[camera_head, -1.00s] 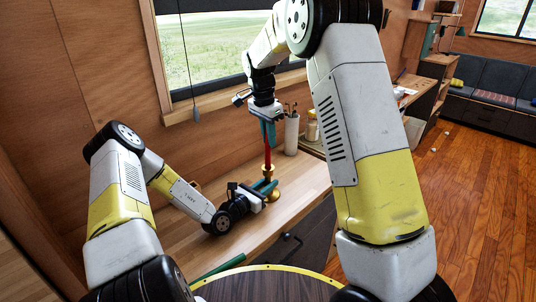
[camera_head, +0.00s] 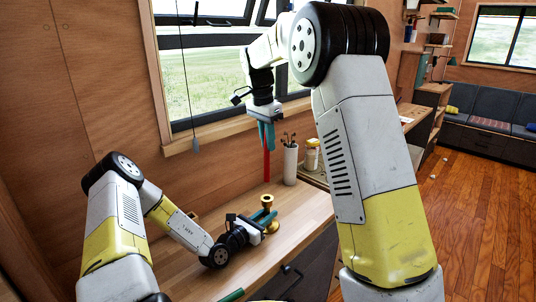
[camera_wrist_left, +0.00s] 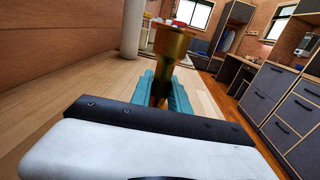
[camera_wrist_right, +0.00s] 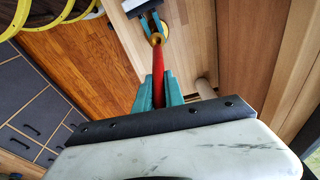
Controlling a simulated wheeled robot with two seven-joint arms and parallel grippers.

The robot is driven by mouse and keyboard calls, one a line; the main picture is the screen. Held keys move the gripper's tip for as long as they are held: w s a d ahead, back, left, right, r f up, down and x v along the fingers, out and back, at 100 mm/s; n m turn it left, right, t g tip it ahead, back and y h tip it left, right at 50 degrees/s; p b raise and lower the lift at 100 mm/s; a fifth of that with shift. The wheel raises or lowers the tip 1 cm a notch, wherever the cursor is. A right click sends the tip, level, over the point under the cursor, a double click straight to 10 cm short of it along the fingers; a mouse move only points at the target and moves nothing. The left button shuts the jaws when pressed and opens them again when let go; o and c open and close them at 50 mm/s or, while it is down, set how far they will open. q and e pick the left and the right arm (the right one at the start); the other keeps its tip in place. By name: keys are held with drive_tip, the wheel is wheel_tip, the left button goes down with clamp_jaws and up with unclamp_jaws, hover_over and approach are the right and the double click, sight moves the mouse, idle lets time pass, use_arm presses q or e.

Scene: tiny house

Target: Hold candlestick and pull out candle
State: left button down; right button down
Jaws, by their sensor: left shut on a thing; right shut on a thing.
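The gold candlestick (camera_head: 267,202) stands upright on the wooden counter in the head view. My left gripper (camera_head: 262,216) is shut on its stem, low and from the left. The left wrist view shows the candlestick (camera_wrist_left: 172,45) large between the teal fingers (camera_wrist_left: 165,88). The red candle (camera_head: 266,165) hangs upright above it, with a gap between its lower end and the candlestick's cup. My right gripper (camera_head: 266,130) is shut on the candle's upper part, which its fingers partly hide. In the right wrist view the candle (camera_wrist_right: 160,60) points toward the candlestick's cup (camera_wrist_right: 156,38).
A white cylinder with utensils (camera_head: 291,163) and a jar (camera_head: 312,155) stand on the counter behind, to the right. The window (camera_head: 225,75) and wooden wall are close behind the right gripper. The counter (camera_head: 300,215) is bare around the candlestick.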

use_arm(q)
drive_tip(key=c, duration=1.2)
unclamp_jaws()
drive_tip(key=shift+o, duration=0.2)
use_arm(e)
drive_tip(key=shift+r, duration=0.25)
